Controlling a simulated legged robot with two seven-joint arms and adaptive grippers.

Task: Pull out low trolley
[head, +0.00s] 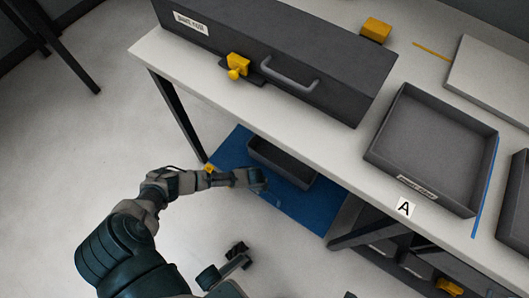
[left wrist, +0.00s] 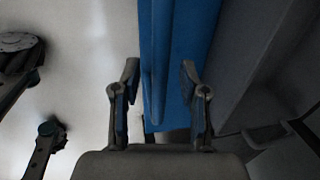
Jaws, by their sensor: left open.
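The low trolley (head: 313,205) is a flat blue platform on the floor under the white workbench, with a dark open bin (head: 285,165) on it. My left gripper (head: 263,183) reaches in from the left and is low over the trolley's near side. In the left wrist view the left gripper (left wrist: 160,72) is open, its two fingers apart. The trolley's blue edge (left wrist: 157,50) runs between the fingers there. I cannot tell whether either finger touches it.
The workbench (head: 235,103) overhangs the trolley, with a dark leg (head: 180,115) at its left end. On top are a dark case (head: 285,50) with a handle and a grey tray (head: 425,150). A dark brace (head: 375,237) stands right of the trolley. Floor (head: 70,165) at left is clear.

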